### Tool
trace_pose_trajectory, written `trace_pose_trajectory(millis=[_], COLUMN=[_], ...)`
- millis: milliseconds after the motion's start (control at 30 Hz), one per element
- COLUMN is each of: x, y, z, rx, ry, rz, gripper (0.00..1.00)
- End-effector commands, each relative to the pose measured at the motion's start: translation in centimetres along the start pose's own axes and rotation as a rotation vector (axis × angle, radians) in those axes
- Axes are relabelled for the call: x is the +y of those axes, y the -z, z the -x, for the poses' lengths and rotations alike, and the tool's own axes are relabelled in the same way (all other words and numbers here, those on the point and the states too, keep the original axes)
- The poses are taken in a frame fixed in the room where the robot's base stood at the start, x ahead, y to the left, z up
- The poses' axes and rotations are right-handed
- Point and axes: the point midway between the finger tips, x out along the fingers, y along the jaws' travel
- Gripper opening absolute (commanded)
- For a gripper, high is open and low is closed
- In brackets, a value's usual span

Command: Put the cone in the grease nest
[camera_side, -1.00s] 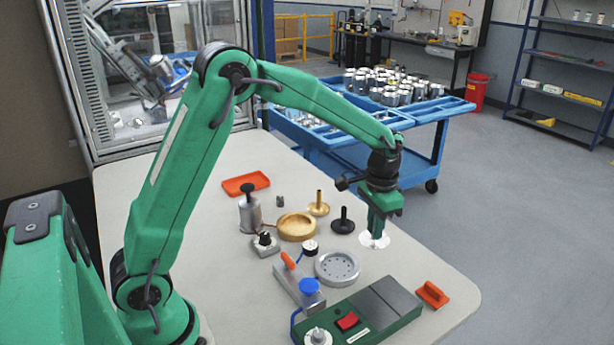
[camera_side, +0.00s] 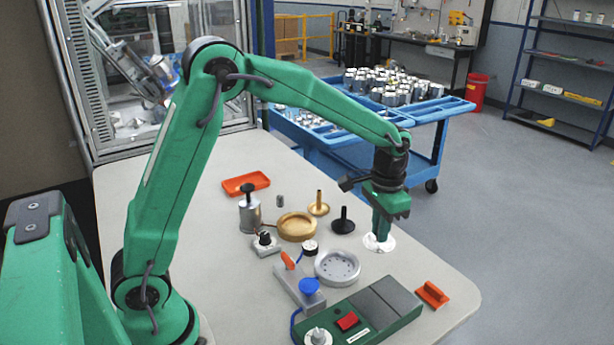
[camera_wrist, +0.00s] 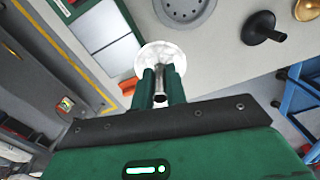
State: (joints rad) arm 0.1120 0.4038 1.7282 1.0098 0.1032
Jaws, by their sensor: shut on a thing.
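My gripper (camera_side: 381,234) is shut on a white, disc-based piece (camera_side: 371,244), with its fingers around the upright stem. In the wrist view the disc (camera_wrist: 160,52) shows beyond the fingertips (camera_wrist: 160,74), and a bit of metallic stem shows between them. I take this piece as the cone. I cannot tell whether its base touches the table. A round grey dish with small holes (camera_side: 338,267) and a round brass-coloured dish (camera_side: 297,227) lie to its left. I cannot tell which is the grease nest.
A black stemmed piece (camera_side: 343,223) and a gold one (camera_side: 318,206) stand left of my gripper. A green box with a red switch (camera_side: 360,316) and an orange part (camera_side: 432,293) lie at the front. An orange tray (camera_side: 246,183) lies far back. The table's right edge is close.

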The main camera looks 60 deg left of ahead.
Motion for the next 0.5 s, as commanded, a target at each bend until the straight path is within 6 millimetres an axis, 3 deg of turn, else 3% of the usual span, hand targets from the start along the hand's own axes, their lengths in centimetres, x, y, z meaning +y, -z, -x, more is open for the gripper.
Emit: trace_pose_trajectory(millis=[267,500], x=[-2.4,-7.1], y=[-1.1,-4.0], z=[0.3,0.8], rx=[0.001,0.002], ry=[0.000,0.000], rz=[-0.002,-0.014], gripper=[0.00,0.00])
